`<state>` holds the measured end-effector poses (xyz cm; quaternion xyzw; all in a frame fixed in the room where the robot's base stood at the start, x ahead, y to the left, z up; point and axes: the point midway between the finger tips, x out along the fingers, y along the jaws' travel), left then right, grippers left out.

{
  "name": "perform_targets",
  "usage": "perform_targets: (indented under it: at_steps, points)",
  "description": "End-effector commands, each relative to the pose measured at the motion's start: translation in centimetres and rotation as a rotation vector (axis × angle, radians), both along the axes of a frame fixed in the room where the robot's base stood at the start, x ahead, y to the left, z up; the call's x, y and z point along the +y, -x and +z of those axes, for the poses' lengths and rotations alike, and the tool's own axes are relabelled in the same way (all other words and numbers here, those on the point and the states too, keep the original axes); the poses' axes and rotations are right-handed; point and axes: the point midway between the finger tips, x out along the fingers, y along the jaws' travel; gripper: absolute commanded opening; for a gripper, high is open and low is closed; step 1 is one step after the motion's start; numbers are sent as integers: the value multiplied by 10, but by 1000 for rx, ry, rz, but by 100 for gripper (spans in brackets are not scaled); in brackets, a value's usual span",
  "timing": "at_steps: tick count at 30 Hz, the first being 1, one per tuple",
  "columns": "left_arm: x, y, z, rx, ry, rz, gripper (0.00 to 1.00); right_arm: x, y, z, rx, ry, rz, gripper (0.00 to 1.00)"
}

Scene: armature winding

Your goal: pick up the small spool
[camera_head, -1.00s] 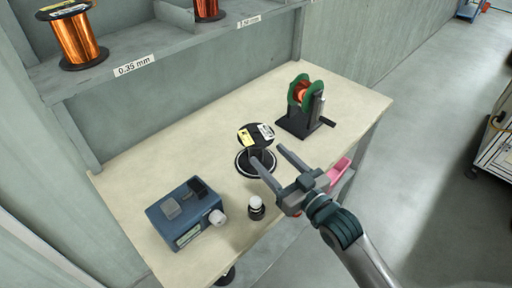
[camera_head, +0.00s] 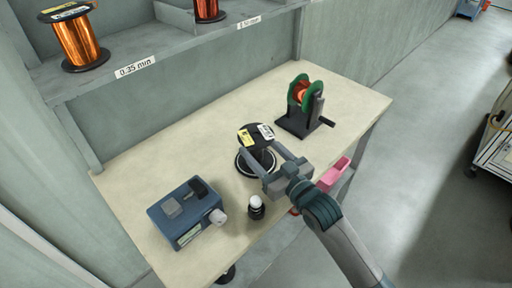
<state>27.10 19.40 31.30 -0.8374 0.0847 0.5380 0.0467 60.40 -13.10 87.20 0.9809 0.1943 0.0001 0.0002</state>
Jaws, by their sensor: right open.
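The small spool (camera_head: 257,134) has a black top flange with yellow and white labels. It stands upright near the middle of the table, over a round black base with a pale ring (camera_head: 243,165). My right gripper (camera_head: 260,147) is open, with its two fingers reaching toward the spool, one on each side as seen here. Whether the fingers touch the spool I cannot tell. The spool's middle is partly hidden by the fingers and its own top flange. My left gripper is not in view.
A green-flanged winder with a crank (camera_head: 302,107) stands behind on the table (camera_head: 190,137). A blue box with a knob (camera_head: 186,213) and a small dark bottle with a white cap (camera_head: 256,206) stand in front. A pink bin (camera_head: 333,174) is to the right. Copper spools (camera_head: 77,42) sit on the shelf.

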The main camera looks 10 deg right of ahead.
Motion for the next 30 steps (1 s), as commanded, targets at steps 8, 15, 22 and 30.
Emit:
perform_targets:
  at_steps: [8,15,22,30]
  points:
    - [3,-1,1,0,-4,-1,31,0,0,0,0,0,0,36]
    - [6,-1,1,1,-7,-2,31,0,0,1,-1,0,0,8]
    - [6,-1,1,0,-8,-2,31,0,0,3,-1,0,0,8]
    - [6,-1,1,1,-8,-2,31,0,-1,27,-5,-2,0,8]
